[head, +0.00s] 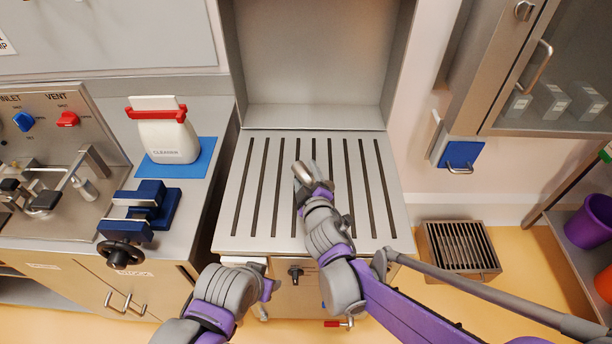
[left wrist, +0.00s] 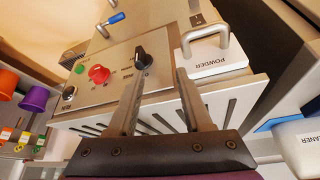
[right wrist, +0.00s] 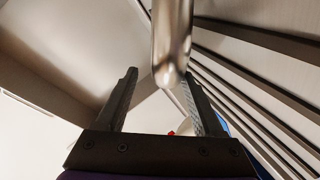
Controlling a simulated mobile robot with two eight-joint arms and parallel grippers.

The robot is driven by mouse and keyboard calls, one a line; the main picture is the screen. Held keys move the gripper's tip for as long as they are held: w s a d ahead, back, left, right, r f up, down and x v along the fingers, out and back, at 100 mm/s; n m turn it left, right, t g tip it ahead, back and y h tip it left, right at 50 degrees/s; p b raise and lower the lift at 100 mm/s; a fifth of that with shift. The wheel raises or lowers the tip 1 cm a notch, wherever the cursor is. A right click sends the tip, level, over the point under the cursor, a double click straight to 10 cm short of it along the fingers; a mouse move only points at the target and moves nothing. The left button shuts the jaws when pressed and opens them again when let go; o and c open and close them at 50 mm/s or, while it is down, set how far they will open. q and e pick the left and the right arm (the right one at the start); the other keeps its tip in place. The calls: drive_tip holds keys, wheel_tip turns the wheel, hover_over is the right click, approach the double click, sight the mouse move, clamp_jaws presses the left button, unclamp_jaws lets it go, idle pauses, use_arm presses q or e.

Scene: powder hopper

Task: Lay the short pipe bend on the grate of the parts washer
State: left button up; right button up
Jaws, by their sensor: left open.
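The short pipe bend (head: 302,172) is shiny metal and shows at the tip of my right gripper, above the middle of the slotted grate (head: 268,190). The parts washer's back wall (head: 310,60) rises behind the grate. My left gripper (left wrist: 158,75) is open and empty, in front of the washer's control panel (left wrist: 110,85).
At the left are a cleaner bottle (head: 165,138) on a blue mat (head: 205,155) and a blue vise (head: 145,205). A white powder box (left wrist: 215,62) is on the washer front. A cabinet (head: 480,60) hangs at right, above a floor grate (head: 460,248). Most of the washer grate is bare.

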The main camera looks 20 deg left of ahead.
drive_tip(key=shift+o, duration=0.7)
drive_tip(key=v, duration=1.1)
drive_tip(key=shift+p, duration=0.45)
drive_tip(key=s+d+f+m+g+h+p, duration=0.2)
drive_tip(key=d+m+h, duration=0.6)
drive_tip(key=d, duration=1.3)
drive_tip(key=s+d+f+m+g+p, duration=0.1)
drive_tip(key=s+d+m+g, duration=0.4)
drive_tip(key=s, duration=0.8)
drive_tip(key=d+m, duration=0.2)
drive_tip(key=d, duration=0.1)
drive_tip(key=shift+s+f+m+g+y+p, duration=0.25)
drive_tip(key=shift+f+m+g+y+p, duration=0.05)
drive_tip(key=shift+m+g+y+p, duration=0.1)
